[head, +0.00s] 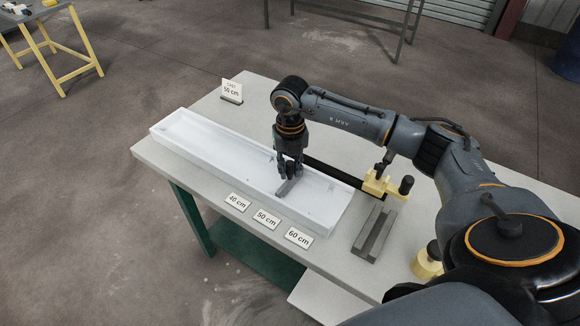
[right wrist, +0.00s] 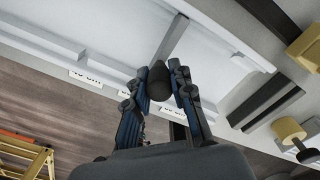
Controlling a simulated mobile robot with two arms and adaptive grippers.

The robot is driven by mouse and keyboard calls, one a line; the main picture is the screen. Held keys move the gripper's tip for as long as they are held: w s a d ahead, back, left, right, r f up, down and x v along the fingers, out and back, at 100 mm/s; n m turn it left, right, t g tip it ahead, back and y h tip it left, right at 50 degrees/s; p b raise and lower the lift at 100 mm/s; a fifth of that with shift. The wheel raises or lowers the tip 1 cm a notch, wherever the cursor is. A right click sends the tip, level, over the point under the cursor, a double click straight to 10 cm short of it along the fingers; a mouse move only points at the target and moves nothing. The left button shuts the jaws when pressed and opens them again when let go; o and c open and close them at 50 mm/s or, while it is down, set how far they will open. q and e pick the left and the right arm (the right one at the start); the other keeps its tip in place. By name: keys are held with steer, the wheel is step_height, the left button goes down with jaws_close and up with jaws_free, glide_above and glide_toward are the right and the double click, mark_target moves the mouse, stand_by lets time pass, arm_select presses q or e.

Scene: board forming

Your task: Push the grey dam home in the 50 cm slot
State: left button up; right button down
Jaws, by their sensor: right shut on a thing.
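The white casting trough (head: 205,148) lies lengthwise on the table. The grey dam (head: 285,188) is in the trough and spans its width near the 50 cm label (head: 266,219). In the right wrist view the grey dam (right wrist: 173,38) runs across the white channel behind a dark knob (right wrist: 158,82). My right gripper (head: 288,174) is above the trough with its fingers closed around the knob. It also shows in the right wrist view (right wrist: 160,78). I cannot tell how deep the dam sits in the slot. My left gripper is out of view.
A 40 cm label (head: 237,203) and a 60 cm label (head: 298,237) stand along the trough's front. A card reading 50 cm (head: 231,91) stands behind it. A yellow clamp (head: 383,183) and a grooved grey block (head: 375,232) lie to the right.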

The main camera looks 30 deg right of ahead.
steer(key=shift+f, duration=0.3)
steer(key=c, duration=1.1)
jaws_free()
steer(key=shift+r, duration=0.1)
steer(key=shift+r, duration=0.1)
step_height(320, 180, up, 12)
steer(key=shift+f, duration=0.1)
